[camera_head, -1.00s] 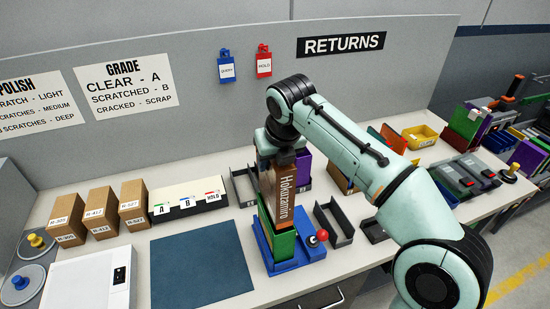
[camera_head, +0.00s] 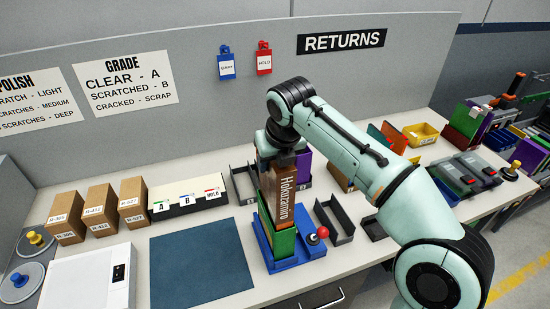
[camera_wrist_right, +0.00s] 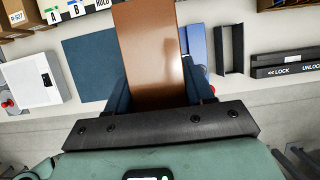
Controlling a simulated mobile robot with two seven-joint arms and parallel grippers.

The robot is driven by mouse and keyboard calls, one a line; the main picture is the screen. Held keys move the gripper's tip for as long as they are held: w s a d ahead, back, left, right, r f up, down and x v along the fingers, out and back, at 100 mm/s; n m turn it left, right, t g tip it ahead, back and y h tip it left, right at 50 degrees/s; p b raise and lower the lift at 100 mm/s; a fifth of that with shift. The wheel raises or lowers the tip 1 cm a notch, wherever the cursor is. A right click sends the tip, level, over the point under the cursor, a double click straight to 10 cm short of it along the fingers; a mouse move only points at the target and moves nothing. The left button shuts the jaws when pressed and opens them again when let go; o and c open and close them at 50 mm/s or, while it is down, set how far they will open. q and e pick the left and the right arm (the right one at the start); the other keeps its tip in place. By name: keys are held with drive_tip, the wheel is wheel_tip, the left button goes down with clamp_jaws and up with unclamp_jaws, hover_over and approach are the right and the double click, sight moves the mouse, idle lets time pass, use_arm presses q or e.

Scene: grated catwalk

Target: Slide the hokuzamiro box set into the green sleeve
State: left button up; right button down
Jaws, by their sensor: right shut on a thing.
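The brown Hokuzamiro box set (camera_head: 285,192) stands nearly upright in my right gripper (camera_head: 280,156), its name on the spine. In the right wrist view my right gripper (camera_wrist_right: 158,90) is shut on the box set (camera_wrist_right: 152,45). The green sleeve (camera_head: 284,244) stands upright in a blue holder (camera_head: 290,266) directly below. The box set's lower end is at the sleeve's top; I cannot tell whether it is inside the mouth or just above it. The gripper fingers are mostly hidden in the head view. My left gripper is not in view.
A red-knobbed lever (camera_head: 322,232) sits at the holder's right. Dark trays (camera_head: 334,220) stand close by on the right. A clear blue mat (camera_head: 200,268) lies left. Small cartons (camera_head: 100,212) and a white A/B/HOLD organiser (camera_head: 187,194) stand behind it.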

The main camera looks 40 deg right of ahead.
drive_tip(key=shift+f+b, duration=4)
drive_tip(key=shift+f, duration=2.45)
unclamp_jaws()
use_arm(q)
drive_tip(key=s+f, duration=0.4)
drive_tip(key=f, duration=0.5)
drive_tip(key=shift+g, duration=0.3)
use_arm(e)
wheel_tip(320, 180, up, 4)
drive_tip(key=p, duration=0.4)
drive_tip(key=shift+r, duration=0.2)
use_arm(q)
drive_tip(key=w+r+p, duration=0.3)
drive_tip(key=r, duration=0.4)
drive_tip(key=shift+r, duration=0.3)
use_arm(e)
wheel_tip(320, 180, up, 4)
drive_tip(key=shift+w+f, duration=0.1)
drive_tip(key=shift+f, duration=0.15)
